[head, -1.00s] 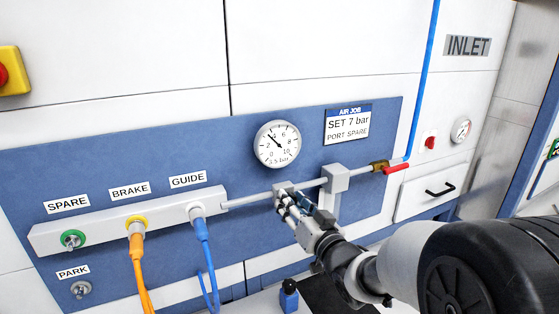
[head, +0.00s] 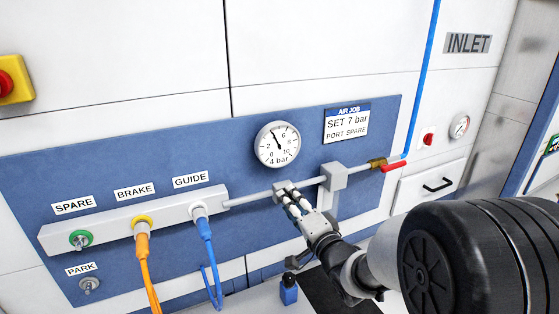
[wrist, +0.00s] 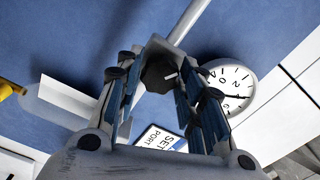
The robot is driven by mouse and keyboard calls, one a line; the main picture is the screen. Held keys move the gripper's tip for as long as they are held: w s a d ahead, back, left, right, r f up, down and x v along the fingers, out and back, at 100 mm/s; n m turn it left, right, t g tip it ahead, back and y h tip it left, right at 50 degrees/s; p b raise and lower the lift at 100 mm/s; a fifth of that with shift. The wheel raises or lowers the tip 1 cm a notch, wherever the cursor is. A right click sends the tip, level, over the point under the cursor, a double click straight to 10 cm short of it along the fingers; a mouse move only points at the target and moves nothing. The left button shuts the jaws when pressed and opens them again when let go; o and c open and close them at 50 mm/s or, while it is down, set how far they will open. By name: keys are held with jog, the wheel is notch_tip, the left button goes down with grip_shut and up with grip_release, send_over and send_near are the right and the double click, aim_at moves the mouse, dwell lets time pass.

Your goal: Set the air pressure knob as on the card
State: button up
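The card (head: 347,122) on the blue panel reads "AIR JOB, SET 7 bar, PORT SPARE". The round gauge (head: 278,144) left of it shows "4 bar" below its dial, with the needle up and left near 4. The gauge also shows in the wrist view (wrist: 228,87). The dark air pressure knob (wrist: 157,73) with a light mark sits on a grey regulator body (head: 281,187) on the pipe. In the head view, my gripper (head: 288,194) hides the knob.
The manifold (head: 115,228) has ports SPARE, BRAKE and GUIDE. An orange hose (head: 147,270) is in BRAKE and a blue hose (head: 211,262) in GUIDE. A red-handled valve (head: 393,166) is right of the regulator. A blue bottle (head: 289,289) stands below.

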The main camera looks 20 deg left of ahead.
jog(key=o, duration=0.4)
jog(key=shift+d, duration=0.1)
jog(key=shift+b+v, duration=0.6)
jog(key=shift+v, duration=2.35)
jog(key=shift+c, duration=0.2)
